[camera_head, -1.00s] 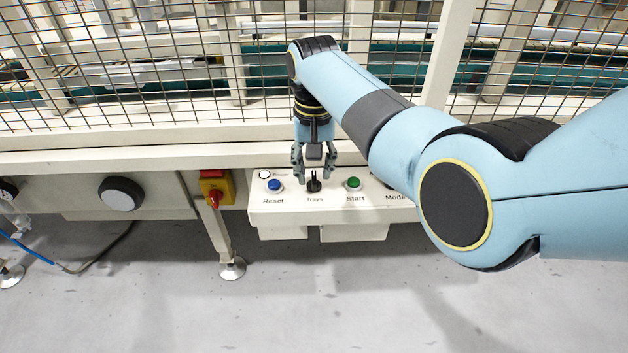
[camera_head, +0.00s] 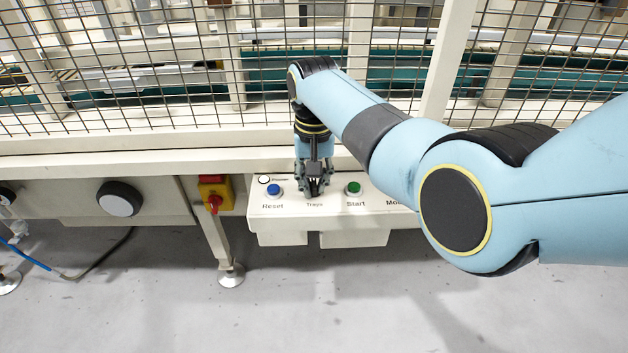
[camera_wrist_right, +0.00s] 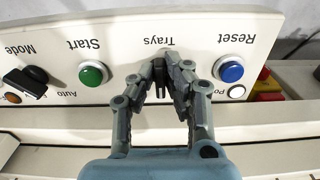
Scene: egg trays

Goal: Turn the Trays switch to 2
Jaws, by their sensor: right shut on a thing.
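The Trays switch (camera_wrist_right: 161,92) is a small black knob on the cream control panel (camera_head: 270,226), between the blue Reset button (camera_head: 274,190) and the green Start button (camera_head: 353,188). My right gripper (camera_head: 315,192) reaches down over it and is shut on the knob. In the right wrist view the fingers (camera_wrist_right: 165,85) close around the knob from both sides and hide most of it. The switch's setting cannot be read in either view. My left gripper is not in view.
A black Mode switch (camera_wrist_right: 27,82) sits beyond Start. A red and yellow switch (camera_head: 215,192) is mounted left of the panel. A wire mesh fence (camera_head: 180,90) stands behind. The grey floor in front is clear.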

